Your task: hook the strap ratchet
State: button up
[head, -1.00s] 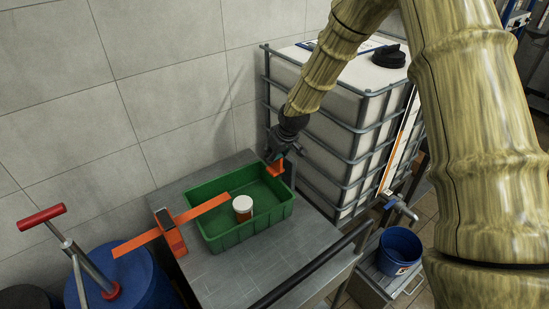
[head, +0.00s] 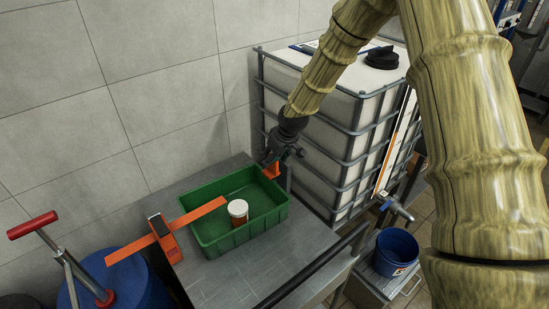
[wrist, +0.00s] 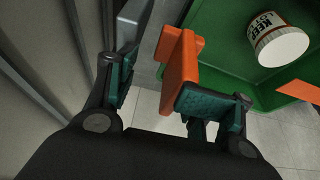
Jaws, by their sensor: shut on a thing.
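An orange strap (head: 125,247) with an orange and black ratchet (head: 164,238) lies left of the green crate (head: 228,243); the strap's other part reaches over the crate's left side. My gripper (head: 272,162) is at the crate's back right corner, shut on an orange piece (head: 271,171). In the wrist view the orange piece (wrist: 180,62) lies against the right finger pad of my gripper (wrist: 160,92). A gap shows beside the left pad, and the contact there is hard to see. Whether the piece touches the crate rim cannot be told.
A white-lidded jar (head: 238,209) stands in the crate. The crate sits on a grey metal table (head: 215,282). A white caged tank (head: 330,125) stands close behind my gripper to the right. A blue drum (head: 120,285) is at the left, a blue bucket (head: 396,252) at the right.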

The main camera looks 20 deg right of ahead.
jog(key=shift+s+d+f, duration=0.2)
jog(key=shift+s+f, duration=0.15)
jog(key=shift+f, duration=0.05)
jog(key=shift+r, duration=0.5)
jog(key=v, duration=1.1)
jog(key=shift+w+r, duration=0.2)
jog(key=shift+r, duration=0.15)
